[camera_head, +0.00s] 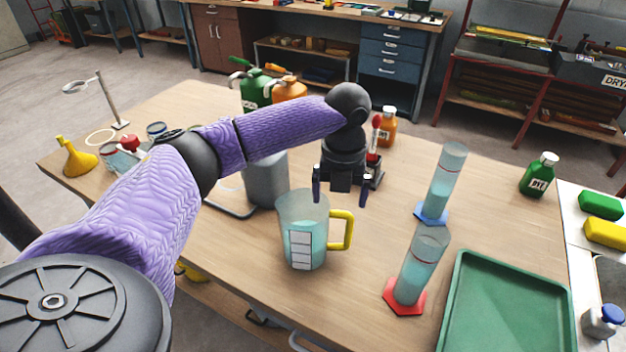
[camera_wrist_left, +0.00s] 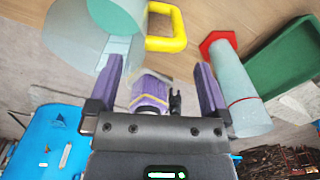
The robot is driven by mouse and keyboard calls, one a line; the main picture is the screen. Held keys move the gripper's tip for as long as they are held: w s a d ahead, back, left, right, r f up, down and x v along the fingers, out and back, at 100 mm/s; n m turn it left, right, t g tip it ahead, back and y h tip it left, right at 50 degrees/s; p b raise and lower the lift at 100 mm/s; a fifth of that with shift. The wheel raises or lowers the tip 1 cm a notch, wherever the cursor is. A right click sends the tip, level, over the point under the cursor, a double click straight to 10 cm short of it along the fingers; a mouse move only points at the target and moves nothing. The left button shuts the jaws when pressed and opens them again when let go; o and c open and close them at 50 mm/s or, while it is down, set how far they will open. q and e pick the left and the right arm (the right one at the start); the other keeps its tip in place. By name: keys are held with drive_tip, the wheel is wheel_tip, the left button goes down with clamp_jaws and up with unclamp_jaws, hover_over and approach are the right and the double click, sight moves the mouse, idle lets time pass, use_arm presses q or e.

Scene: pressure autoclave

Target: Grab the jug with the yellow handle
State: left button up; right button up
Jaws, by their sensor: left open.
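The jug (camera_head: 303,232) is clear, holds pale blue liquid, and stands upright on the wooden table with its yellow handle (camera_head: 341,230) on the right side. My left gripper (camera_head: 340,194) is open and points down, above and just behind the jug's rim and handle. Its fingers hold nothing. In the left wrist view the fingers (camera_wrist_left: 157,85) are spread apart. The yellow handle (camera_wrist_left: 167,27) shows beyond them, with the jug (camera_wrist_left: 105,35) to its left. My right gripper is not seen in either view.
Two measuring cylinders stand right of the jug, one on a red base (camera_head: 415,270) and one on a blue base (camera_head: 441,185). A green tray (camera_head: 450,300) lies at the right front. A grey container (camera_head: 265,180) stands behind the jug's left. Bottles stand farther back.

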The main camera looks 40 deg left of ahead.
sight(342, 218)
use_arm(q)
drive_tip(key=f, duration=0.2)
drive_tip(key=f+b, duration=0.1)
drive_tip(key=f, duration=0.2)
drive_tip(key=f+b, duration=0.1)
drive_tip(key=f, duration=0.1)
drive_tip(key=shift+w+d+f, duration=0.2)
drive_tip(key=shift+d+f, duration=0.05)
drive_tip(key=shift+f, duration=0.15)
drive_tip(key=shift+r, duration=0.1)
drive_tip(key=shift+c, duration=0.3)
clamp_jaws()
